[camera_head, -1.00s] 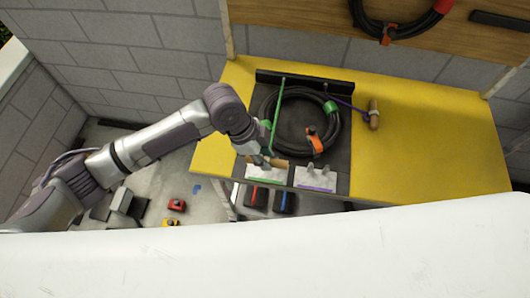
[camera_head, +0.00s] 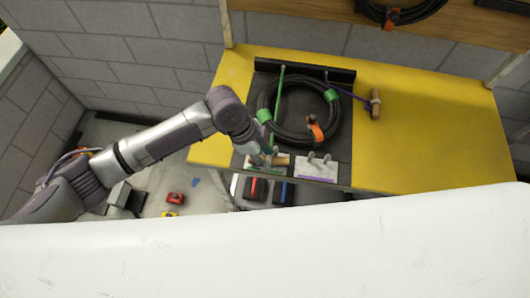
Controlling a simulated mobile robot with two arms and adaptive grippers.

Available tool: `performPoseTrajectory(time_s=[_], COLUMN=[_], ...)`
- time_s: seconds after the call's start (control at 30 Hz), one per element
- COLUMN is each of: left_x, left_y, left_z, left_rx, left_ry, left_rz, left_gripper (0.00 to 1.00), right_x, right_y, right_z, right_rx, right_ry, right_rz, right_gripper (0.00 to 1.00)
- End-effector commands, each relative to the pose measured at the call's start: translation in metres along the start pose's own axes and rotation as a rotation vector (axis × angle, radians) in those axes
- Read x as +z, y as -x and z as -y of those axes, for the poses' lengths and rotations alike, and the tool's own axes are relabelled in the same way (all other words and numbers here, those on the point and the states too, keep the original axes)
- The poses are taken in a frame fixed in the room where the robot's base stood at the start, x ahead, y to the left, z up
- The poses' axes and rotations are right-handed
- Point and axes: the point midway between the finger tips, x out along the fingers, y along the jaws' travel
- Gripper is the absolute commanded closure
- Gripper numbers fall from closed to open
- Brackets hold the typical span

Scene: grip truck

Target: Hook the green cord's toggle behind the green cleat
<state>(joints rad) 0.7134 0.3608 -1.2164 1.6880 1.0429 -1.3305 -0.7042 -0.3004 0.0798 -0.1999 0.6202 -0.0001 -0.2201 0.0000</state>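The green cord (camera_head: 278,92) runs nearly straight from the black bar at the back of the yellow bench, over the coiled black cable, to my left gripper (camera_head: 262,156). Its wooden toggle (camera_head: 281,160) sticks out to the right of the fingers, which appear shut on it and hide its left part. The green cleat (camera_head: 252,165), a pale plate with a green stripe, lies under the gripper at the front edge. Gripper and toggle mostly cover its prongs. I cannot tell whether the toggle sits behind them. My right gripper is out of view.
The coiled black cable (camera_head: 332,124) lies on a dark mat. The purple-striped cleat (camera_head: 316,170) is just right, its prongs bare. The purple cord's toggle (camera_head: 376,104) lies on the yellow bench (camera_head: 430,140), whose right side is clear.

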Motion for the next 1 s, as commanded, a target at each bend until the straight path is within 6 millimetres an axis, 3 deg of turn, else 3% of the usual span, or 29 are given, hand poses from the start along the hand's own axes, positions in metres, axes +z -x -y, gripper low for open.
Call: performPoseTrajectory(time_s=[0.63,1.0], left_x=[0.002,0.001], left_y=[0.010,0.079], left_z=[0.008,0.003], left_rx=[-0.023,-0.016], left_ry=[0.004,0.001], left_rz=[0.003,0.004], left_gripper=[0.42,0.42], right_x=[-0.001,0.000], right_y=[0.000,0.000], right_z=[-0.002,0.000], right_rx=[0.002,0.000], right_ry=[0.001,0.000], right_rz=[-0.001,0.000], right_gripper=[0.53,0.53])
